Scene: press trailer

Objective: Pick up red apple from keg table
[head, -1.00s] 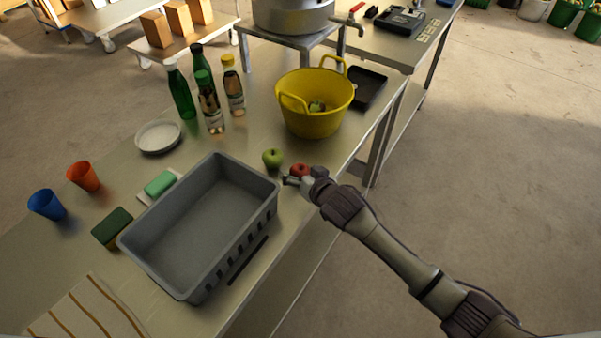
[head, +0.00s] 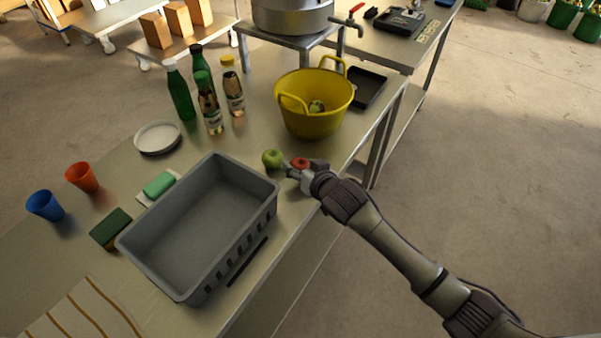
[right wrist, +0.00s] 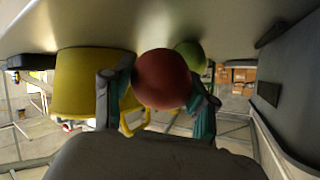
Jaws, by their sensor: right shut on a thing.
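The red apple (head: 300,162) is on the metal table (head: 262,118), beside a green apple (head: 272,158). My right gripper (head: 298,168) is at the red apple and partly covers it in the head view. In the right wrist view the red apple (right wrist: 163,79) sits between the two fingers of my right gripper (right wrist: 158,92), which is shut on it. The green apple (right wrist: 190,56) shows just behind it there. I cannot tell whether the red apple is clear of the table top. My left gripper is not in view.
A grey crate (head: 270,190) stands close by to the left and nearer. A yellow tub (head: 312,122) stands behind the apples, with fruit inside. Bottles (head: 207,97), a white plate (head: 158,138) and cups (head: 82,177) are farther left. The table's right edge is near my arm.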

